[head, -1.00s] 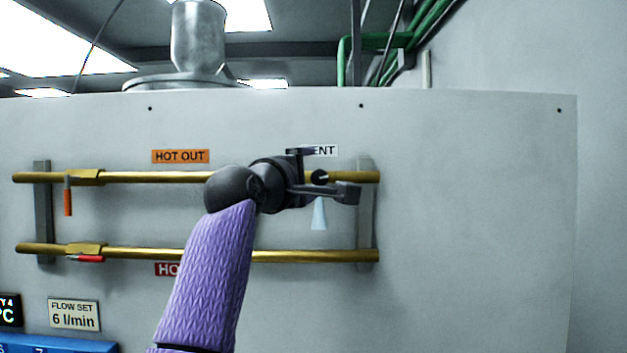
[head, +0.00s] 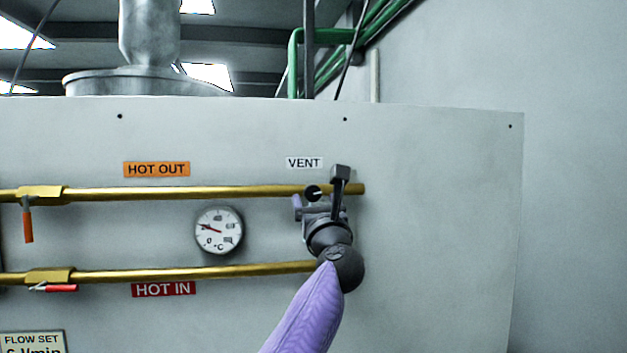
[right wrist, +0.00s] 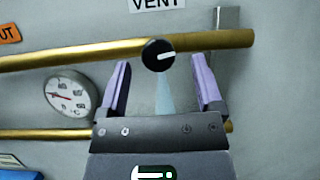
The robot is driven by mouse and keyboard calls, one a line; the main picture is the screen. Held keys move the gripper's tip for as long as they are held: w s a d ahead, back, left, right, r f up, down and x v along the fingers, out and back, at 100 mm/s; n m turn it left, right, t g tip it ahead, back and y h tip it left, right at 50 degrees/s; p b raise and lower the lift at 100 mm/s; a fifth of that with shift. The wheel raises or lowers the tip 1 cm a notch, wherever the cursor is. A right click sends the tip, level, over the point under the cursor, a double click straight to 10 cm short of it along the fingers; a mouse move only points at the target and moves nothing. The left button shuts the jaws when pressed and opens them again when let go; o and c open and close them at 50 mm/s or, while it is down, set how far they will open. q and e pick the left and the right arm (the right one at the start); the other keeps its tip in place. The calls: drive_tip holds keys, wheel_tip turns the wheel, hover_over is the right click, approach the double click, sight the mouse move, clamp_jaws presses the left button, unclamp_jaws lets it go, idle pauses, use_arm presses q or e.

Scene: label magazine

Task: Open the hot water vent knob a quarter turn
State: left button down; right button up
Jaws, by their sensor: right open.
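The vent knob (head: 312,192) is a small black round knob on the upper brass pipe (head: 240,193), below the VENT label (head: 304,162). In the right wrist view the knob (right wrist: 158,55) carries a white mark pointing right and slightly up. A pale, translucent cone shape (right wrist: 164,97) hangs below it. My right gripper (right wrist: 163,78) is open, with its two purple-lined fingers apart on either side below the knob, not touching it as far as I can see. In the head view the gripper (head: 318,190) covers the area just below the knob. My left gripper is not in view.
A round dial gauge (head: 218,229) is left of the gripper. A HOT OUT label (head: 156,169) and an orange-handled valve (head: 27,220) are farther left. The lower pipe (head: 200,272) has a red-handled valve (head: 58,288). The panel right of the pipes is bare.

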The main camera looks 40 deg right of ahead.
sight(313, 195)
drive_tip(key=x, duration=0.2)
drive_tip(key=shift+w+r+p, duration=0.25)
drive_tip(key=shift+p, duration=0.15)
drive_tip(key=shift+w+d, duration=0.2)
drive_tip(key=shift+w, duration=0.05)
clamp_jaws()
